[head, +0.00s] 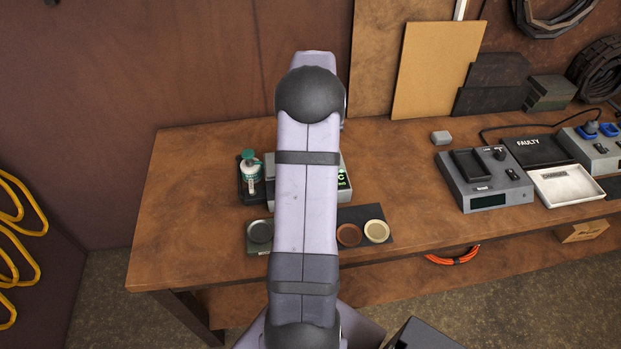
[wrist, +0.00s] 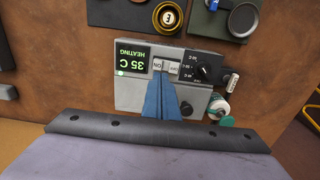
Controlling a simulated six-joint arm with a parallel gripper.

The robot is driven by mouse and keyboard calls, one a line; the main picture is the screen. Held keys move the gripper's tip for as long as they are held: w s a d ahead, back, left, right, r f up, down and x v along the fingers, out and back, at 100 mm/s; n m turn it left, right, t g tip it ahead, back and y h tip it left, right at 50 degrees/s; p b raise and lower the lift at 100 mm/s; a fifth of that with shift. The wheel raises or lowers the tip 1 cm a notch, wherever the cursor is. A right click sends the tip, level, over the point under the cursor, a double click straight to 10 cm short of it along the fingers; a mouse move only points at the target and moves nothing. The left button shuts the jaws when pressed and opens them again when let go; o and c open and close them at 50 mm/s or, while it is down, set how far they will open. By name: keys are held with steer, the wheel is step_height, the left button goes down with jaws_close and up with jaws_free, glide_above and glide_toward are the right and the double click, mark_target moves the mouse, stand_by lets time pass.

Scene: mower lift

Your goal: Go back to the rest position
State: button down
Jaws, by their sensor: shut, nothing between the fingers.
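My gripper (wrist: 160,78) is shut and empty, its blue fingers together in the wrist view. The fingertips are in front of the grey heater unit (wrist: 128,101), close below its ON/OFF rocker switch (wrist: 166,67). I cannot tell whether they touch it. The heater's display (wrist: 133,61) reads 35 C HEATING, with a small green light beside it. In the head view my raised arm stands in the middle and hides my gripper and most of the heater (head: 344,197).
A white-and-green bottle (head: 250,171) stands left of the heater. Round tins (head: 377,231) sit on dark pads along the front of the wooden bench (head: 190,200). Right are a grey charger (head: 484,180), a black FAULTY tray (head: 537,151) and a white tray (head: 567,185). Boards (head: 436,70) lean behind.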

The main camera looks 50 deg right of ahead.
stand_by(0.4)
steer(key=shift+s+a+f+m, duration=0.15)
steer(key=shift+f+m, duration=0.15)
steer(key=shift+f, duration=0.3)
steer(key=shift+s+a+f+m, duration=0.15)
steer(key=shift+f+m, duration=0.15)
steer(key=shift+f, duration=0.3)
steer(key=s+a+f+g+y, duration=0.1)
steer(key=s+a+f, duration=0.15)
steer(key=a, duration=0.45)
steer(key=s+a+f, duration=0.2)
steer(key=s+a, duration=0.1)
steer(key=a, duration=0.3)
steer(key=a+r+n, duration=0.2)
steer(key=a+n, duration=0.1)
steer(key=a, duration=0.6)
steer(key=w+a+r+n, duration=0.1)
steer(key=a+r+n, duration=0.2)
steer(key=a, duration=0.6)
steer(key=a+r+n+t+h, duration=0.1)
steer(key=a+n, duration=0.3)
steer(key=a, duration=0.5)
steer(key=shift+w+a+r+b, duration=0.2)
steer(key=shift+a+r+b, duration=0.1)
steer(key=shift+r, duration=0.45)
